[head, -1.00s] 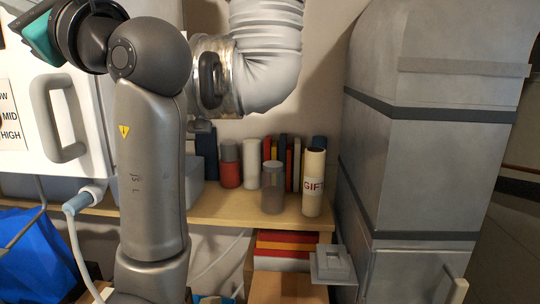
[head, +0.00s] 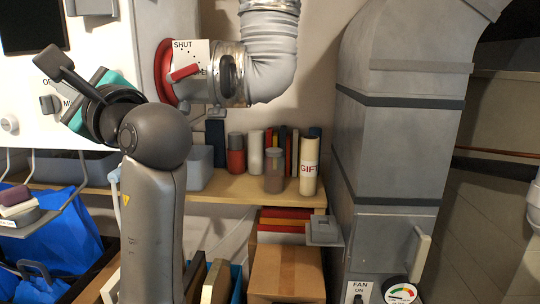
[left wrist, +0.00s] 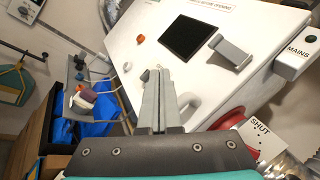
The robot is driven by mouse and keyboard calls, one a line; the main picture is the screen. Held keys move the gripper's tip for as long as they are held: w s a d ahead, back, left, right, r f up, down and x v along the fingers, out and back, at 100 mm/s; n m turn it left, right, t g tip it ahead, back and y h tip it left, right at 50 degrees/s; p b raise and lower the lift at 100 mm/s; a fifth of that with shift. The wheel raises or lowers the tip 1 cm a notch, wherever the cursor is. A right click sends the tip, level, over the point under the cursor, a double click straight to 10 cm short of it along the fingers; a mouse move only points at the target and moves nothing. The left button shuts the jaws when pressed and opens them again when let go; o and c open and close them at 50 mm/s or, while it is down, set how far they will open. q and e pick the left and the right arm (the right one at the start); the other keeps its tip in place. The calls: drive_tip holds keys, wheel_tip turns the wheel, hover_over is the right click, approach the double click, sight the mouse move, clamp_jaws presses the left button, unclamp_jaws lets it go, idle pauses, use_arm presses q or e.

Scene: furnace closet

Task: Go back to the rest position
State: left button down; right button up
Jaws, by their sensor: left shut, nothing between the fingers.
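My left gripper (head: 48,60) is at the upper left of the head view, in front of the white cabinet (head: 30,105). In the left wrist view its two grey fingers (left wrist: 152,78) lie together with nothing between them, and the cabinet's white front (left wrist: 215,75) is behind them. My left arm stands upright in the head view, its forearm bent up and to the left. Whether the fingers touch the cabinet I cannot tell from the head view; the wrist view shows no contact. My right gripper is in neither view.
A duct valve with a red lever (head: 184,72) and SHUT plate is right of my arm. A wooden shelf (head: 225,190) holds jars, books and a GIFT tube (head: 309,165). A grey furnace duct (head: 395,150) fills the right. Blue bags (head: 80,240) lie lower left.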

use_arm(q)
drive_tip(key=d+f+n+h, duration=0.2)
drive_tip(key=f+h, duration=0.3)
drive_tip(key=f, duration=1.1)
drive_tip(key=d+f+n+h, duration=0.15)
drive_tip(key=f+h, duration=0.45)
drive_tip(key=f, duration=1.1)
drive_tip(key=s+d+f+n+g+h, duration=0.4)
drive_tip(key=s+d+f, duration=0.1)
drive_tip(key=s+f, duration=0.65)
drive_tip(key=s+d+f+n+g+h, duration=0.3)
drive_tip(key=s+d+f+n, duration=0.2)
drive_tip(key=s+f, duration=0.65)
wheel_tip(320, 180, down, 26)
drive_tip(key=s+g+b, duration=0.1)
drive_tip(key=s+b, duration=0.2)
drive_tip(key=b, duration=0.6)
drive_tip(key=s+a+f+b, duration=0.1)
drive_tip(key=s+f+b, duration=0.3)
drive_tip(key=s+f, duration=0.4)
drive_tip(key=s+a+f+g+b, duration=0.1)
drive_tip(key=s+f+b, duration=0.3)
drive_tip(key=f, duration=1.2)
drive_tip(key=s+a, duration=0.1)
drive_tip(key=s, duration=0.2)
drive_tip(key=shift+s+f+m, duration=0.35)
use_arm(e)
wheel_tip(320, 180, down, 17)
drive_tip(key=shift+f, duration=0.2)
